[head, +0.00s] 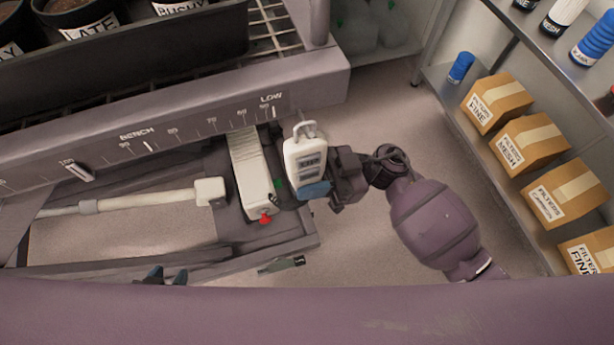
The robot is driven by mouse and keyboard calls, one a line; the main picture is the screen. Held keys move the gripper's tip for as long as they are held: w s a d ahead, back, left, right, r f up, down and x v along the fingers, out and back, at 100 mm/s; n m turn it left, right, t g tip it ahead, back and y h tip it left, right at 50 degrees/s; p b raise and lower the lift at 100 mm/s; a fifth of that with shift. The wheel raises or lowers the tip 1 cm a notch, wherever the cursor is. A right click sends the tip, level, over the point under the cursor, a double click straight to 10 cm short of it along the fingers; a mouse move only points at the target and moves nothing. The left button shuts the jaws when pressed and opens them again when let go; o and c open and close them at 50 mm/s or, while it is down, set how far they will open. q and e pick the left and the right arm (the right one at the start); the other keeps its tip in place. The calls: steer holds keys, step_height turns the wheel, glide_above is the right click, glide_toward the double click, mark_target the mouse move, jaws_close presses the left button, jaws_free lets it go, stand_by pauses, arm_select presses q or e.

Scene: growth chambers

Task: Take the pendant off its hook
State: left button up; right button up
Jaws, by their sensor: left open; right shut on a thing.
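The pendant (305,158) is a white handset with dark label patches and a pale loop at its top. It is just below the bench's front rail, near the LOW mark. My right gripper (316,188), coming from the right, is shut on its lower part. The loop stands close to the rail edge; I cannot make out a hook or tell whether the loop is on one. My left gripper (165,276) shows only as dark blue-grey fingertips at the bottom left, apart and empty, well away from the pendant.
A white box (250,170) with a red knob (265,218) stands left of the pendant, beside a pale actuator rod (150,200). The scaled bench rail (185,130) runs above. Shelves with filter boxes (533,143) are at right. Floor between is clear.

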arm_select(q)
steer(key=shift+a+r+p, duration=0.1)
steer(key=shift+r+p, duration=0.45)
steer(key=shift+r, duration=0.15)
arm_select(e)
steer(key=shift+r, duration=0.8)
steer(key=shift+r, duration=0.3)
arm_select(q)
steer(key=shift+w+r+t, duration=0.3)
steer(key=shift+w+r, duration=0.25)
steer(key=shift+w+r, duration=0.1)
steer(key=shift+w, duration=0.05)
steer(key=shift+r+p, duration=0.15)
steer(key=shift+p, duration=0.25)
arm_select(e)
steer(key=shift+s+d, duration=0.1)
steer(key=shift+s, duration=0.15)
arm_select(q)
steer(key=shift+r+p, duration=0.35)
steer(key=shift+r, duration=0.2)
arm_select(e)
steer(key=shift+s+d, duration=0.25)
steer(key=shift+s, duration=0.55)
arm_select(q)
steer(key=shift+w, duration=0.1)
